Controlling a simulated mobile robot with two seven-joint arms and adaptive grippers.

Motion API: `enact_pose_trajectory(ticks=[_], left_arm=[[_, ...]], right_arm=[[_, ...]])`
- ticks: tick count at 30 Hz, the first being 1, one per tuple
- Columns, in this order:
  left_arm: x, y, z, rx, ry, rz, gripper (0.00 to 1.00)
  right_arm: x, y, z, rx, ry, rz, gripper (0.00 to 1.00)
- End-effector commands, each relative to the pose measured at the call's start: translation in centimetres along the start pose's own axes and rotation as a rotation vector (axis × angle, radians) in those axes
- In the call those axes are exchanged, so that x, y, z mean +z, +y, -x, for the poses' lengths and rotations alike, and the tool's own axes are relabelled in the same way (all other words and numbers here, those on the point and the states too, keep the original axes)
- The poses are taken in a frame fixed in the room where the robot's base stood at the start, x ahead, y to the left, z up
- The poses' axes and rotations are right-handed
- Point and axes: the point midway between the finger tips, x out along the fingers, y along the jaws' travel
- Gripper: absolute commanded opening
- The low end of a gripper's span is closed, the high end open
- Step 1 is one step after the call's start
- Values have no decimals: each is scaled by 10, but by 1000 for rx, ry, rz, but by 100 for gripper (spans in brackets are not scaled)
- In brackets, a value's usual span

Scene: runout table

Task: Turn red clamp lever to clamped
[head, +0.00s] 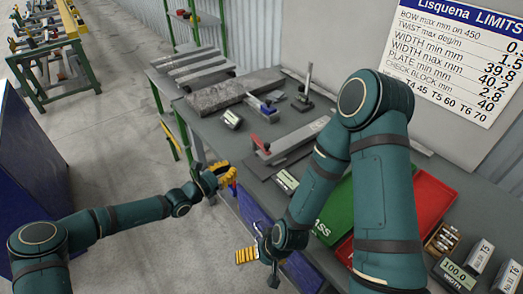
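A small red lever-like part (257,141) stands at the near end of a long grey block on the bench. I cannot tell which is the clamp lever. My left gripper (216,174), with yellow fingers, is at the bench's left edge, beside small red and blue parts (232,180); contact is unclear. My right gripper (247,256), also yellow-fingered, is low in front of the bench, away from the red parts. The finger gaps of both are too small to read.
The grey bench (222,143) carries a stone-like slab (220,95), a small gauge (231,119) and an upright stand (304,95). A green tray (338,212) and a red tray (432,200) lie at right, partly behind my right arm.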

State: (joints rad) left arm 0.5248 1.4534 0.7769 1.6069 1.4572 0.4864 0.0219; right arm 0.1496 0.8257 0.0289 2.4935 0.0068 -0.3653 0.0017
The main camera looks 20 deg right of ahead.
Motion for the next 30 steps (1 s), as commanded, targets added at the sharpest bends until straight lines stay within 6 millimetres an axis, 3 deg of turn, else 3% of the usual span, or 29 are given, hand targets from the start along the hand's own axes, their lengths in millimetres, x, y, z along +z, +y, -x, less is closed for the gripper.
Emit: enact_pose_trajectory(ticks=[18,24,30], left_arm=[[0,-2,-112,-2,-2,-1,0],[0,-1,-129,-1,-2,0,0],[0,-1,-132,0,-2,1,0]], right_arm=[[1,2,-5,1,0,0,100],[1,2,-6,1,0,0,100],[1,2,-6,1,0,0,100]])
